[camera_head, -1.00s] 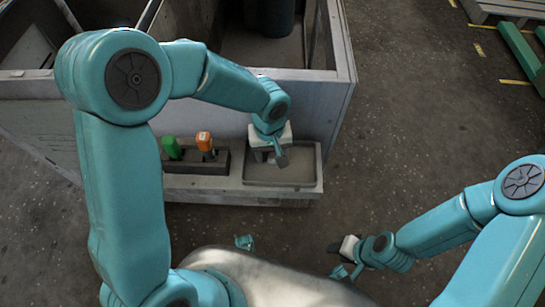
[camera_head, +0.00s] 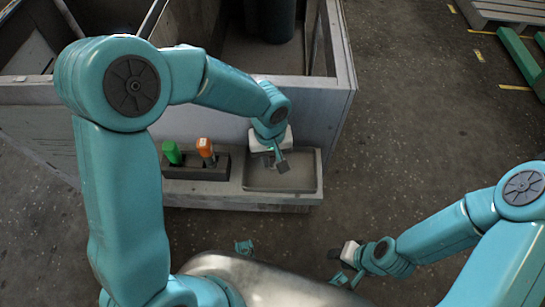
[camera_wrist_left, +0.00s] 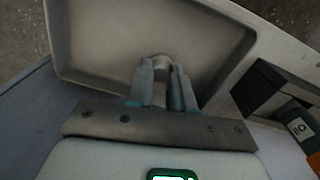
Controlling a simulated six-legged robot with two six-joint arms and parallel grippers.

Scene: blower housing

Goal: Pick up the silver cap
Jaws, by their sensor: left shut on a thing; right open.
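The silver cap (camera_wrist_left: 161,61) shows in the left wrist view between the fingertips of my left gripper (camera_wrist_left: 160,75). The gripper is shut on it, over the shallow grey tray (camera_wrist_left: 95,45). Only the top of the cap shows between the fingers. In the head view my left gripper (camera_head: 278,163) is above the tray (camera_head: 312,172), and the cap is hidden there. I cannot tell whether the cap touches the tray floor. My right gripper (camera_head: 341,267) is open and empty at the lower right, away from the tray.
A dark holder (camera_head: 183,174) left of the tray carries a green-handled tool (camera_head: 172,152) and an orange-handled tool (camera_head: 205,149). A grey housing wall (camera_head: 318,100) stands behind the ledge.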

